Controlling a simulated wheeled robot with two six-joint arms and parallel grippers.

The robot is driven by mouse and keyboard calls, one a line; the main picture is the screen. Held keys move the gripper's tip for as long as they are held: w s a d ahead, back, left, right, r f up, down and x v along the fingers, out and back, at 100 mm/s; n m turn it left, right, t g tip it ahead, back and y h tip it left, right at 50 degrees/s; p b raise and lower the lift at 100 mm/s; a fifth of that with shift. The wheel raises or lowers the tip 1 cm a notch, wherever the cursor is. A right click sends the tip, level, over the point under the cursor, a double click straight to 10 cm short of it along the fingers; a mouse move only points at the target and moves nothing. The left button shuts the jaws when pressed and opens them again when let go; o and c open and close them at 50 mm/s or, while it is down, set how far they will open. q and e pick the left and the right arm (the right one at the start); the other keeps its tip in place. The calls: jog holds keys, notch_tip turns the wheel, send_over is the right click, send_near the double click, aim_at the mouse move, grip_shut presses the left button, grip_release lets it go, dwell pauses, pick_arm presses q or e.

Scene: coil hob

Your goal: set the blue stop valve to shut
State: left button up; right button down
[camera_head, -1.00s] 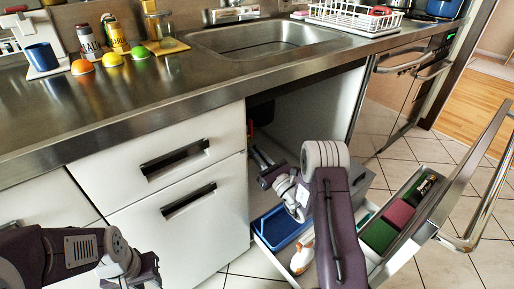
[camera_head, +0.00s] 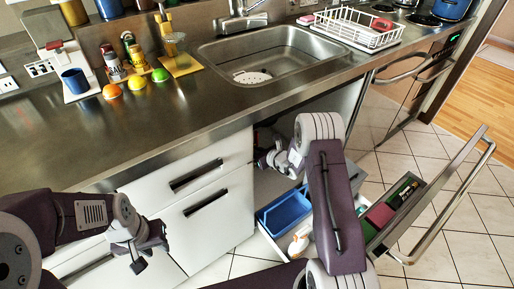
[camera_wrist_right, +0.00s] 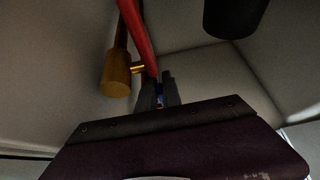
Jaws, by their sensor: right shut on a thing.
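In the right wrist view, a small blue part (camera_wrist_right: 160,101), which looks like the stop valve's handle, shows between the dark fingers of my right gripper (camera_wrist_right: 158,92). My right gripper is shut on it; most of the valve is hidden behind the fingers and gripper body. In the head view my right arm reaches into the open cabinet under the sink, and its fingertips are hidden by the counter. My left gripper (camera_head: 145,255) hangs in front of the white drawers, away from the valve; its finger gap is not clear.
A red pipe (camera_wrist_right: 137,35) with a brass fitting (camera_wrist_right: 116,75) is close to my right fingers. A dark cylinder (camera_wrist_right: 235,15) hangs at upper right. Below my right arm, the pulled-out drawer holds a blue bin (camera_head: 286,212) and a spray bottle (camera_head: 300,243). The sink (camera_head: 270,55) is above.

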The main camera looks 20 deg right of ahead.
jog(key=shift+w, duration=0.15)
jog(key=shift+g+p, duration=0.3)
jog(key=c, duration=1.5)
grip_release()
